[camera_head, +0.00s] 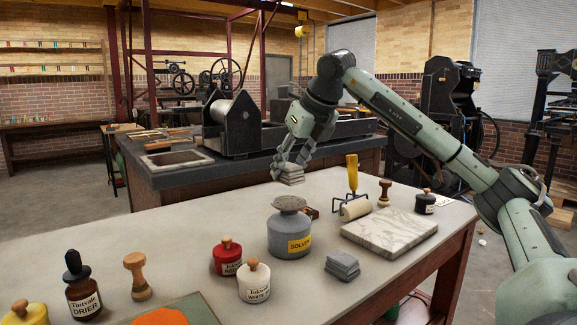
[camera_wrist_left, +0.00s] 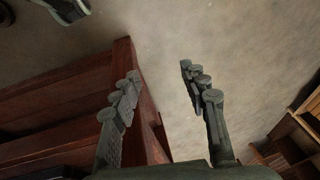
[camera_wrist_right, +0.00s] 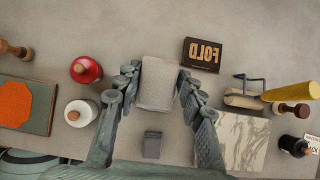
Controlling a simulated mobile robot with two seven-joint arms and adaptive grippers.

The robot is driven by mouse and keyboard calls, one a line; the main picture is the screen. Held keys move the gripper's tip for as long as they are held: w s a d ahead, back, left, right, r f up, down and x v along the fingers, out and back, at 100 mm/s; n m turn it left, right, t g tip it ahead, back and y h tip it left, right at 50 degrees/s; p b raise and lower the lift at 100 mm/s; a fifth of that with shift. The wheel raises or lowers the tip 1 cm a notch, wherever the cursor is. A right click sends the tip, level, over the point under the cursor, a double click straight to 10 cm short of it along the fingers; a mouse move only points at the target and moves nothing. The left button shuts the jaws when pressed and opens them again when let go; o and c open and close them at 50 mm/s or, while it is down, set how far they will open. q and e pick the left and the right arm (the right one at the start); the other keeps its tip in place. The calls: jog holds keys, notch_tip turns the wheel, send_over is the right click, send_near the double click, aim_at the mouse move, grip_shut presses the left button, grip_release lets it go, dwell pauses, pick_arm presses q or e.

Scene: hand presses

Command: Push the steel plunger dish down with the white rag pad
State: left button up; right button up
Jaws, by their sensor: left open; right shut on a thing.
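The steel plunger dish (camera_head: 289,203) tops the grey can labelled SOLVENT (camera_head: 289,234) on the table. My right gripper (camera_head: 290,167) is shut on a folded pale rag pad (camera_head: 291,176), held above the dish with a visible gap. In the right wrist view the pad (camera_wrist_right: 157,83) sits between the fingers of my right gripper (camera_wrist_right: 156,85), and the can and dish are hidden, apparently behind it. My left gripper (camera_wrist_left: 160,85) is open and empty over the floor beside a red-brown wooden frame; it is outside the head view.
Bare tabletop (camera_head: 190,240) is at left.

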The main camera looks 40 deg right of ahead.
aim_at(286, 200)
notch_tip(286, 200, down, 3)
jog(key=b, duration=0.2)
jog(key=shift+f+b, duration=0.15)
jog(key=shift+b, duration=0.2)
pick_arm(q)
jog(key=a+v, duration=0.1)
jog(key=v, duration=0.7)
jog(key=shift+w+r+t+y, duration=0.25)
jog(key=shift+r+t+y, duration=0.05)
pick_arm(e)
jog(key=shift+f, duration=0.25)
pick_arm(q)
jog(key=shift+a, duration=0.1)
jog(key=shift+f+b, duration=0.8)
jog(key=shift+b, duration=0.25)
pick_arm(e)
jog(key=shift+f, duration=1.15)
pick_arm(q)
jog(key=shift+r, duration=0.1)
pick_arm(e)
jog(key=shift+f, duration=0.1)
